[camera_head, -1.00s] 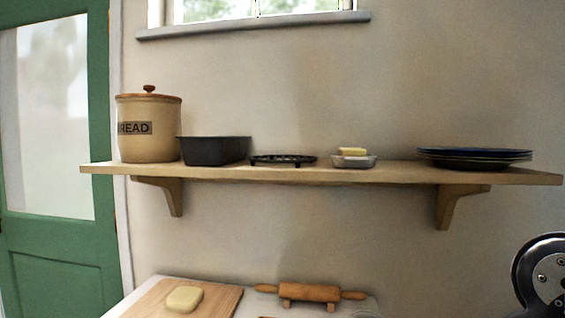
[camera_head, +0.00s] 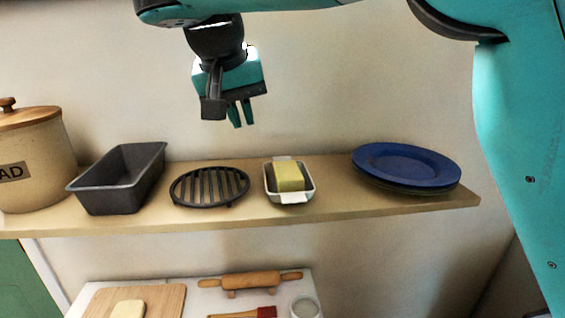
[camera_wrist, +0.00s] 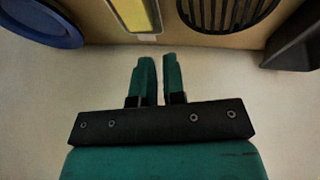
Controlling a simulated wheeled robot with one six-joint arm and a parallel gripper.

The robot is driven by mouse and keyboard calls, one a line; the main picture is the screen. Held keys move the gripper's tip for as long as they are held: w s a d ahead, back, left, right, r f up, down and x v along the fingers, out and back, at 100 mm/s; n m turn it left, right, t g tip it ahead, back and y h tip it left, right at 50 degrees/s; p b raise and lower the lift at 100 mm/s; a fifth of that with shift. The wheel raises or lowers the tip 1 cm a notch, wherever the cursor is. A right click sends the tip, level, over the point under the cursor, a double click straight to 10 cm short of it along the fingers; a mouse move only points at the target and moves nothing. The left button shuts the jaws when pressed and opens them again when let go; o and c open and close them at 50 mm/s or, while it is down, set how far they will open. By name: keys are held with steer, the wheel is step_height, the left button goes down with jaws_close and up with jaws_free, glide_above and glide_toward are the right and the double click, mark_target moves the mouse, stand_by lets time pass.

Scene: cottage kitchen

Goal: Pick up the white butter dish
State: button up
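The white butter dish (camera_head: 291,199) stands upright on the wall shelf (camera_head: 330,209), with a yellow block of butter (camera_head: 289,177) in it. It sits between the black round trivet and the blue plates. In the wrist view the dish's white end tab (camera_wrist: 147,37) and part of the butter (camera_wrist: 132,14) show at the top edge; the rest is cut off. My gripper (camera_head: 241,117) hangs above the shelf, up and left of the dish in the head view. Its fingers (camera_wrist: 159,58) are a small gap apart with nothing between them, clear of the dish.
A black trivet (camera_head: 209,187), a dark loaf tin (camera_head: 118,179) and a bread crock (camera_head: 35,160) stand left of the dish. Blue plates (camera_head: 406,166) are stacked to its right. A counter below holds a rolling pin (camera_head: 250,283) and a board (camera_head: 165,300).

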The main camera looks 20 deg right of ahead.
steer(key=b, duration=0.3)
glide_above(266, 180)
steer(key=s+a, duration=0.2)
steer(key=f, duration=0.9)
steer(key=shift+w+f, duration=0.2)
steer(key=shift+f, duration=0.1)
steer(key=shift+s+p+x, duration=0.15)
steer(key=shift+p+x, duration=0.45)
steer(key=shift+x, duration=1)
steer(key=shift+s+p+x, duration=0.15)
steer(key=shift+p+x, duration=0.4)
steer(key=shift+x, duration=1)
steer(key=shift+d+f, duration=0.1)
steer(key=shift+c, duration=0.2)
jaws_close()
